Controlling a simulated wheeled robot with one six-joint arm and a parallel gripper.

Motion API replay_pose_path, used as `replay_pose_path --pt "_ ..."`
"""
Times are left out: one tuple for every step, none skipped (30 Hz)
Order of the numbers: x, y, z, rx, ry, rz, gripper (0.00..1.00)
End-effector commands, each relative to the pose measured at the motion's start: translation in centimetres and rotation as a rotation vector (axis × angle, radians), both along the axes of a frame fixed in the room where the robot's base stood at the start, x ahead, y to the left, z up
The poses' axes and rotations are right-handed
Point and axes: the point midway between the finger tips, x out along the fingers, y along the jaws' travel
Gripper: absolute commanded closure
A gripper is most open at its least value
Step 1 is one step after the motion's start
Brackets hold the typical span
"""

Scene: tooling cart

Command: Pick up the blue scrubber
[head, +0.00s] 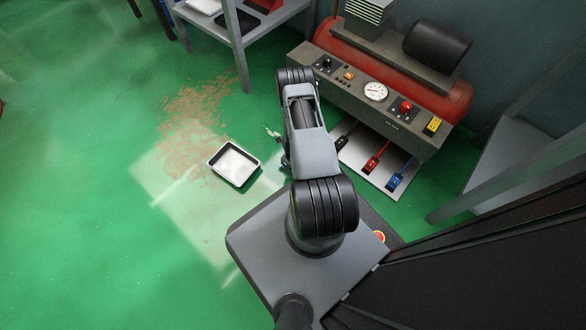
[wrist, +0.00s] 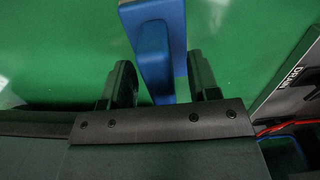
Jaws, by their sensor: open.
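The blue scrubber (wrist: 153,48) shows in the wrist view at the top middle, a long blue block above the green floor. My gripper (wrist: 162,80) is open, with one dark finger on the left of the scrubber and the other on its right. A gap shows on the left side; the right finger is close to the scrubber, and I cannot tell whether it touches. The scrubber's lower end is hidden behind the gripper's body. In the head view my arm covers the scrubber and most of my gripper.
A shallow pale tray (head: 211,163) with a dark rim lies on the floor beside a brown spill (head: 190,115). A control unit with a gauge (head: 375,92) stands right of my arm, above a plate with black, red and blue pedals (head: 372,162). Shelving (head: 240,60) stands at the back.

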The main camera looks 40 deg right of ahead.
Motion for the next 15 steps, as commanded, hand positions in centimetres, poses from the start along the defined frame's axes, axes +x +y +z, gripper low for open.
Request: replay_pose_path --pt "-0.01 0.01 0.04 0.000 0.000 0.000 0.48" --pt "-0.01 0.01 0.04 0.000 0.000 0.000 0.50" --pt "-0.01 0.01 0.04 0.000 0.000 0.000 0.54" --pt "-0.01 0.01 0.04 0.000 0.000 0.000 0.57" --pt "-0.01 0.01 0.04 0.000 0.000 0.000 0.60" --pt "-0.01 0.01 0.04 0.000 0.000 0.000 0.64" --pt "-0.01 0.01 0.05 0.000 0.000 0.000 0.67" --pt "-0.01 0.01 0.05 0.000 0.000 0.000 0.70" --pt "-0.01 0.01 0.05 0.000 0.000 0.000 0.73" --pt "-0.01 0.01 0.05 0.000 0.000 0.000 0.76" --pt "-0.01 0.01 0.05 0.000 0.000 0.000 0.79" --pt "-0.01 0.01 0.05 0.000 0.000 0.000 0.83" --pt "-0.01 0.01 0.05 0.000 0.000 0.000 0.86" --pt "-0.01 0.01 0.05 0.000 0.000 0.000 0.89" --pt "-0.01 0.01 0.05 0.000 0.000 0.000 0.93"
